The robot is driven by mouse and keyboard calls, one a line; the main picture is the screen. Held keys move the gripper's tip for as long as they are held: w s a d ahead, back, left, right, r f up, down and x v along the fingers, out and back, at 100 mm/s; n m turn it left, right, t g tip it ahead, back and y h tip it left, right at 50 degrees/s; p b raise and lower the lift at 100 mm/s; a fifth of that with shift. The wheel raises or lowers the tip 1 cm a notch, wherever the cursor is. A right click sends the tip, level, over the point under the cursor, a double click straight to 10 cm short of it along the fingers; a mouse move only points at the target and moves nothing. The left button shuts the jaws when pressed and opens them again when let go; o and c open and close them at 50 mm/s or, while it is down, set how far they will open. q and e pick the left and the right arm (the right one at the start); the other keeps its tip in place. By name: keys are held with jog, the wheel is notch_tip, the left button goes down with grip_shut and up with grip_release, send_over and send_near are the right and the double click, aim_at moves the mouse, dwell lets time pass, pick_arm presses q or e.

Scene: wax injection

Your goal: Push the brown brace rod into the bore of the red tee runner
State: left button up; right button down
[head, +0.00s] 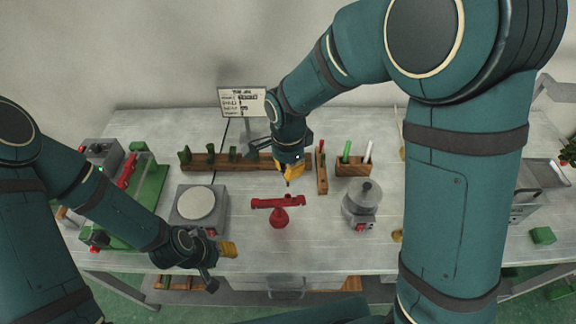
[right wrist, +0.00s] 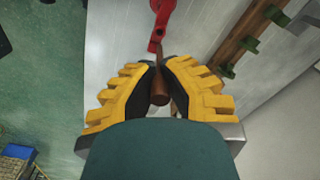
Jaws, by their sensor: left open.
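The red tee runner (head: 279,216) stands on the table in the middle of the head view, a horizontal bar on a conical foot. Its red bar also shows at the top of the right wrist view (right wrist: 159,25). My right gripper (head: 289,180) is over the bar's far side. In the right wrist view its yellow-and-black fingers are closed around the brown brace rod (right wrist: 159,91). The rod's thin far end points at the runner; I cannot tell whether it touches or enters the bore. My left gripper (head: 221,266) is open and empty near the table's front edge.
A grey scale with a round white plate (head: 196,203) stands left of the runner, a grey pot (head: 362,205) right. Behind are a wooden rack (head: 205,162), a block with pens (head: 352,169) and a sign (head: 242,101). A green fixture (head: 150,187) stands far left.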

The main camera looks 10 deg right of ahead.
aim_at(228, 263)
pick_arm(q)
jog(key=shift+f+b, duration=1.15)
jog(key=shift+f, duration=0.3)
pick_arm(e)
jog(key=shift+f, duration=1.95)
pick_arm(q)
jog(key=shift+r+p, duration=0.4)
jog(key=shift+f+b, duration=1.1)
pick_arm(e)
jog(key=shift+f, duration=1.6)
jog(key=c, duration=1.1)
grip_release()
jog(key=shift+o, duration=0.2)
